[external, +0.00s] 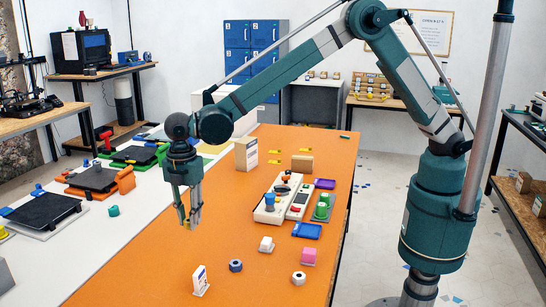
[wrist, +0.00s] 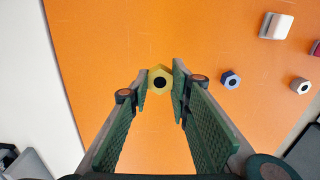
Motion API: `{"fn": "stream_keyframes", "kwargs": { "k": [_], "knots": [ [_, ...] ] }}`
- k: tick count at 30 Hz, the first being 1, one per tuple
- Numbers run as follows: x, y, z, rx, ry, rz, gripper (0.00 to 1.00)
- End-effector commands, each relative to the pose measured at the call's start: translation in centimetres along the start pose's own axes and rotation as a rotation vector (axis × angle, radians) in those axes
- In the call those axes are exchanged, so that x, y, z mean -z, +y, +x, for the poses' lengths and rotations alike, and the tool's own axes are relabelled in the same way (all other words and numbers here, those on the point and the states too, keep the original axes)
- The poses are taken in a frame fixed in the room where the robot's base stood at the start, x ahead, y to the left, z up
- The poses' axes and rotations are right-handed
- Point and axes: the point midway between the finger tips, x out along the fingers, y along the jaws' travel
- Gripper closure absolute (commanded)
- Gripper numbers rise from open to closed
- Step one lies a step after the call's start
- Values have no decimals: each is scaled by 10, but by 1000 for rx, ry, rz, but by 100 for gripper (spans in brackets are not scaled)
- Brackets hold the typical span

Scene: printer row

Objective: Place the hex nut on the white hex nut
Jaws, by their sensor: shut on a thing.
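My gripper (external: 188,222) is shut on a yellow hex nut (wrist: 160,70), held between the fingertips above the orange table. In the wrist view the nut's dark hole faces the camera and it looks larger than the nuts on the table. The white hex nut (external: 298,283) lies flat with a dark hole near the front right of the table, well to the right of my gripper. It also shows at the right of the wrist view (wrist: 295,85). A blue hex nut (external: 235,269) lies between them, also in the wrist view (wrist: 229,75).
A white block (external: 266,247) and a pink block (external: 308,259) stand behind the loose nuts. A small white upright card (external: 200,280) stands at the front. A device with knobs (external: 275,208) and a blue tray (external: 306,230) are further back. Table around my gripper is clear.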

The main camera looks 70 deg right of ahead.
Motion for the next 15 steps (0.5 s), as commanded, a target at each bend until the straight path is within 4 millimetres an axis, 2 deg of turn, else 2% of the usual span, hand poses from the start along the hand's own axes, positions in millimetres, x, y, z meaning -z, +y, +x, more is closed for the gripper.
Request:
{"fn": "stream_keyframes", "kwargs": {
  "k": [5, 8, 15],
  "knots": [
    [14, -32, -4, 0, 0, 1, 87],
    [24, -58, -8, 0, 0, 3, 87],
    [46, -135, -15, 1, 0, 12, 87]
  ]
}}
